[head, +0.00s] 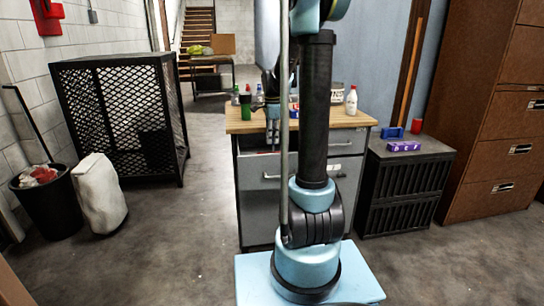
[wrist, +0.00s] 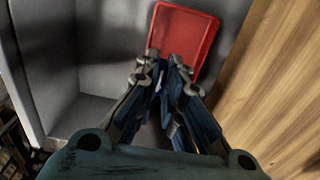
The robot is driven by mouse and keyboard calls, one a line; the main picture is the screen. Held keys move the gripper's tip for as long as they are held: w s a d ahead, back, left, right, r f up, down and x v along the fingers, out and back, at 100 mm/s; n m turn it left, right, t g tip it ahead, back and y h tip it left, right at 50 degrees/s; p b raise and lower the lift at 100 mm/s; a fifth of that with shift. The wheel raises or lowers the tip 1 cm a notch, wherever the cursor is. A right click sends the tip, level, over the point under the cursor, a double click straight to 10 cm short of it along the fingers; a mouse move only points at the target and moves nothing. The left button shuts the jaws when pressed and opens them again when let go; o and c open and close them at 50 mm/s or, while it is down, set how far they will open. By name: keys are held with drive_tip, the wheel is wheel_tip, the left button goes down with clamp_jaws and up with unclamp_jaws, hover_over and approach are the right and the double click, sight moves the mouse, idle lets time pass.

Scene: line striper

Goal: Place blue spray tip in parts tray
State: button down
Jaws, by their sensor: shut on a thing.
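My gripper (wrist: 162,75) points into a grey open drawer (wrist: 62,75) in the wrist view, its fingers drawn close together. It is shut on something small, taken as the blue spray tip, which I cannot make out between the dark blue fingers. A red parts tray (wrist: 184,30) lies in the drawer just beyond the fingertips, partly covered by them. In the head view my gripper (head: 272,138) hangs at the front edge of the workbench, left of my arm column; the tray cannot be made out there.
The workbench's wooden top (head: 350,119) borders the drawer; it shows on the right in the wrist view (wrist: 275,95). A white bottle (head: 351,101) and a green container (head: 245,106) stand on it. A dark low cabinet (head: 405,185) is at the right, a mesh cage (head: 120,110) at the left.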

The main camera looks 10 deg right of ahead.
drive_tip(key=shift+d+f, duration=0.1)
drive_tip(key=shift+f, duration=3.35)
drive_tip(key=c, duration=1.7)
unclamp_jaws()
drive_tip(key=shift+f, duration=0.1)
